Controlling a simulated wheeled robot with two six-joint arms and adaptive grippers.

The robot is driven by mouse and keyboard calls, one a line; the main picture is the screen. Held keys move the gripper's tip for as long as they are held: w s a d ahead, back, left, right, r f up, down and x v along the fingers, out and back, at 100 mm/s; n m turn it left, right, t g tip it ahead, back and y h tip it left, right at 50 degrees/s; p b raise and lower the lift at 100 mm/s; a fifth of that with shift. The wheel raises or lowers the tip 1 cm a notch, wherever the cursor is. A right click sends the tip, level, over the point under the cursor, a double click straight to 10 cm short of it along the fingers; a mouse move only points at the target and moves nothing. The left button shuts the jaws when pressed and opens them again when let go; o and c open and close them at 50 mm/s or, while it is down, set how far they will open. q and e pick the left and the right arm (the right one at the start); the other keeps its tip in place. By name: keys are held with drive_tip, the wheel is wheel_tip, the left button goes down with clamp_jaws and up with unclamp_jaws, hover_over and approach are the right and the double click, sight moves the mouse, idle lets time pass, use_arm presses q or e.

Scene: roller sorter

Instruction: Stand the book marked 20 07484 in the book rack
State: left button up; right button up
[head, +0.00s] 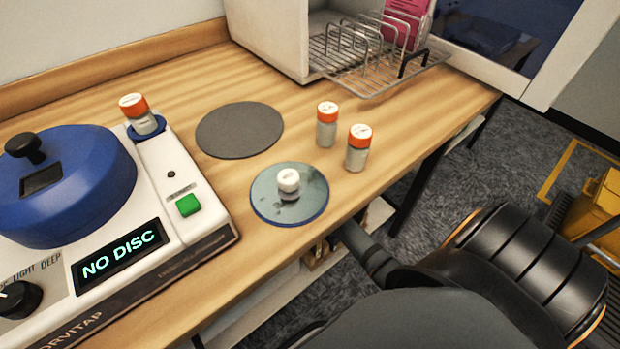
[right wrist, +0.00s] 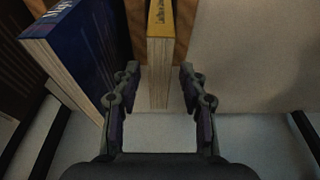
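In the right wrist view a book with a yellow spine (right wrist: 160,20) stands between the fingers of my right gripper (right wrist: 158,82). The gripper is open, with a small gap visible on each side of the book. A thick blue book (right wrist: 75,50) stands tilted to the left of the fingers. The marking 20 07484 is not readable on either book. In the head view a wire rack (head: 345,72) with upright loops stands at the back right of the table, with a pink item (head: 404,22) standing in it. My left gripper is not in view.
A white machine (head: 150,250) with a blue lid (head: 70,190) and a "NO DISC" display fills the table's left. A white cabinet (head: 270,35) adjoins the rack.

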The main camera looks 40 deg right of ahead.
drive_tip(key=shift+r, duration=0.2)
drive_tip(key=p+v, duration=0.2)
drive_tip(key=v, duration=0.4)
drive_tip(key=shift+p, duration=0.35)
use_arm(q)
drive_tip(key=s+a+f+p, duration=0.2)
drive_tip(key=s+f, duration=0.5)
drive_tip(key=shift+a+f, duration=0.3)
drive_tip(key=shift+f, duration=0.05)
use_arm(e)
drive_tip(key=v, duration=0.5)
drive_tip(key=shift+s+r, duration=0.2)
drive_tip(key=shift+r, duration=0.2)
